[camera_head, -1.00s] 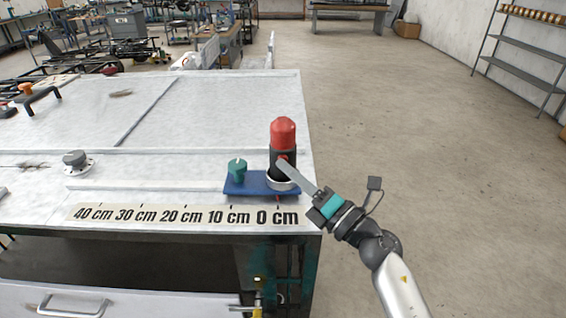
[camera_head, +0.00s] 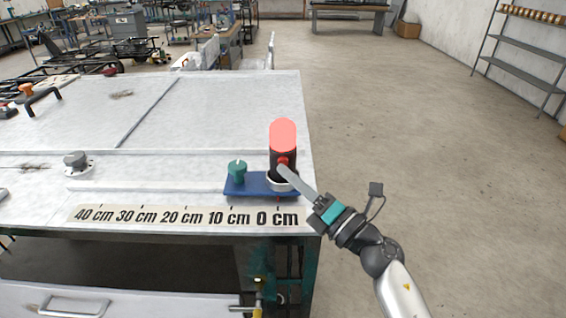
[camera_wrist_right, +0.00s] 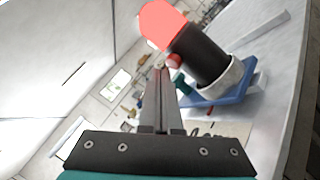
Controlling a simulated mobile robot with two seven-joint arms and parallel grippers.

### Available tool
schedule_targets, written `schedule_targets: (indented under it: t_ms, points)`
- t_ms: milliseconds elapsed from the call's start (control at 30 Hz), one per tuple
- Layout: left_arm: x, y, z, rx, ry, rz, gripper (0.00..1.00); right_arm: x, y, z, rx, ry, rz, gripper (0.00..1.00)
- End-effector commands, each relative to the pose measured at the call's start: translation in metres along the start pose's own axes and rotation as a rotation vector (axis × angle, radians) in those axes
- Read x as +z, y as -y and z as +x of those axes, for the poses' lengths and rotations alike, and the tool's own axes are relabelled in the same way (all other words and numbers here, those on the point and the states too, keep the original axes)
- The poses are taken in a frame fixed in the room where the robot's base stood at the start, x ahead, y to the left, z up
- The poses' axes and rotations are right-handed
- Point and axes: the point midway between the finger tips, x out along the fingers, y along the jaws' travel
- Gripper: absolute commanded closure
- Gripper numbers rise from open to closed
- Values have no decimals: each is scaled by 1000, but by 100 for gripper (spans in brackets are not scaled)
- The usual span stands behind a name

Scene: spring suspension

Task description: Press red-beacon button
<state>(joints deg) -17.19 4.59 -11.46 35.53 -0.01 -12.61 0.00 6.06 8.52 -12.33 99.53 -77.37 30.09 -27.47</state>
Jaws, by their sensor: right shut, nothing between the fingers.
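The beacon has a black body and a red dome (camera_head: 283,135), which is bright and glowing pinkish red. It stands upright in a light ring on a blue base plate (camera_head: 236,188) near the table's right edge. A small red button (camera_head: 283,161) sticks out from the beacon's body, and it also shows in the right wrist view (camera_wrist_right: 174,61). My right gripper (camera_head: 281,168) is shut and empty. Its fingertips (camera_wrist_right: 160,69) are just below the button in the head view and close beside it in the wrist view; I cannot tell whether they touch. My left gripper is not in view.
A green knob (camera_head: 237,170) stands on the same base plate, left of the beacon. A centimetre scale (camera_head: 185,215) runs along the white table's front. A grey knob (camera_head: 76,162) is farther left. The floor (camera_head: 400,130) to the right is clear.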

Motion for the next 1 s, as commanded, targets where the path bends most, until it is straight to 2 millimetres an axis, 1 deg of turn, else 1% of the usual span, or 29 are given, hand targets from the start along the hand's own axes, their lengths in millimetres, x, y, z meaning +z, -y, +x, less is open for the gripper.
schedule_targets:
  t_ms: [233,700,833,1000]
  points:
    - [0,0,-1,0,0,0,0,-2,-2,-2,1,-1,1,100]
    - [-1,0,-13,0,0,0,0,-25,-25,-34,0,-1,2,100]
    - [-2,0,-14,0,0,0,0,-29,-30,-40,1,-1,1,100]
    - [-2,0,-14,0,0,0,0,-31,-31,-42,1,-1,0,100]
